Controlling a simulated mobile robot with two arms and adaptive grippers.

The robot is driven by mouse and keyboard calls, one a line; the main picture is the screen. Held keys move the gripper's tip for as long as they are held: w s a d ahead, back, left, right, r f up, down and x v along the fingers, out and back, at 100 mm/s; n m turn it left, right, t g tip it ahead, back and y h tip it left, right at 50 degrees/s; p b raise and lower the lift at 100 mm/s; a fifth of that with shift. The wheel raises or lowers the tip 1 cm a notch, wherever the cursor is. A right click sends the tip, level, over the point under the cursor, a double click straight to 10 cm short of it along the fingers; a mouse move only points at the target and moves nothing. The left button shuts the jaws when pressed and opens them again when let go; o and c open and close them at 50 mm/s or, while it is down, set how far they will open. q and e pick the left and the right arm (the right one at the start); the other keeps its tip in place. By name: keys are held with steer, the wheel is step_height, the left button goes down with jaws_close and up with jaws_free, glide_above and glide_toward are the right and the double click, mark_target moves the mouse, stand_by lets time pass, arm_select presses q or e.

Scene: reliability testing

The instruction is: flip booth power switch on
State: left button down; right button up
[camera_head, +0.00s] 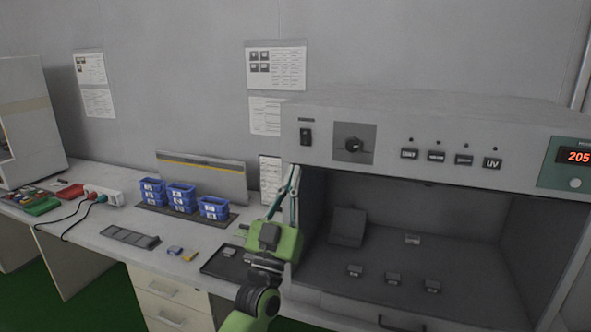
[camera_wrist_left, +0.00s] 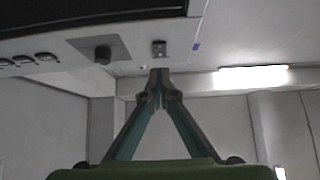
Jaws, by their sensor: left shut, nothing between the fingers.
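The booth power switch (camera_head: 306,137) is a black rocker at the left end of the booth's grey front panel. It also shows in the left wrist view as a small dark switch (camera_wrist_left: 159,48), just beyond the fingertips. My left gripper (camera_head: 295,170) is green with its fingers pointing up, below the switch in the head view. In the left wrist view its fingers (camera_wrist_left: 159,76) meet at the tips, shut and empty. The tips appear close under the switch, and I cannot tell whether they touch it. Which way the rocker is set is too small to tell. My right gripper is not in view.
A black knob (camera_head: 353,145) and several labelled buttons (camera_head: 436,156) line the panel right of the switch. A red display (camera_head: 577,156) reads 205. The booth chamber (camera_head: 440,235) holds small blocks. Blue bins (camera_head: 181,197) and a black tray (camera_head: 222,264) are on the bench.

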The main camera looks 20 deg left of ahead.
arm_select(q)
steer(key=w+f+b+v, duration=0.1)
steer(key=v, duration=0.5)
steer(key=shift+b, duration=0.4)
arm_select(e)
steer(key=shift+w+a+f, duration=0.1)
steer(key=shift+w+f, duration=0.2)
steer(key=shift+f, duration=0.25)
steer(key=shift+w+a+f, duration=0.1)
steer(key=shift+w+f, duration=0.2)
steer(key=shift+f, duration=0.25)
arm_select(q)
steer(key=shift+s+f, duration=0.15)
